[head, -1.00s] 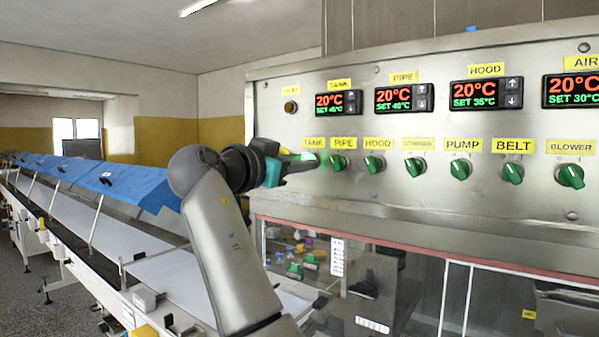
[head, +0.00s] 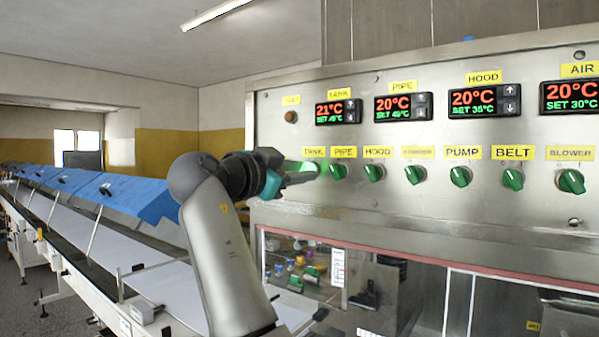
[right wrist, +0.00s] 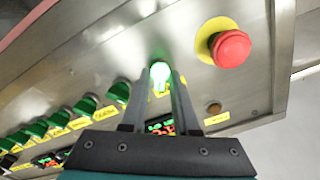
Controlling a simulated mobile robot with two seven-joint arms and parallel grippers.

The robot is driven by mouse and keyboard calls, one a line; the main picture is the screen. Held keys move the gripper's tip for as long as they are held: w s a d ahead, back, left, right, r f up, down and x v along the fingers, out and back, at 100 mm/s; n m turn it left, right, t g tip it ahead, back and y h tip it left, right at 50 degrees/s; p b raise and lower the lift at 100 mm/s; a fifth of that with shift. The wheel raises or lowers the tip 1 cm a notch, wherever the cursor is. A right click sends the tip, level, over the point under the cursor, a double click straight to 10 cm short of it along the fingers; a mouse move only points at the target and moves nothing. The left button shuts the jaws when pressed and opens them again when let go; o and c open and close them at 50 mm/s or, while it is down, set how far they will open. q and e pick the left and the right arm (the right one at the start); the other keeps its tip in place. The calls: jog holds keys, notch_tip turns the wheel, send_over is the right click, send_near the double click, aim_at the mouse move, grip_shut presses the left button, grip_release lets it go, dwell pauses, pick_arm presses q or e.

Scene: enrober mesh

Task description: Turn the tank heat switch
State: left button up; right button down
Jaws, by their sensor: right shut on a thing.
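The tank heat switch (right wrist: 160,76) is a knob glowing bright green in the right wrist view, below the TANK label (head: 313,152) of the head view. My right gripper (right wrist: 160,66) is shut on this knob, one finger on each side. In the head view the right gripper (head: 314,170) reaches the panel from the left and mostly hides the knob; green light shows on its fingers. The tank display (head: 337,112) reads 21°C in red over a green set value. My left gripper is not in view.
More green knobs, such as the pipe switch (head: 337,171), stand in a row to the right on the steel panel (head: 400,215). A red mushroom button (right wrist: 231,48) sits close to the gripper. A long conveyor with blue covers (head: 120,193) runs along the left.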

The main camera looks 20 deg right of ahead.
jog(key=c, duration=0.9)
grip_release()
jog(key=shift+s+a, duration=0.1)
jog(key=b+v, duration=0.2)
jog(key=v, duration=1.3)
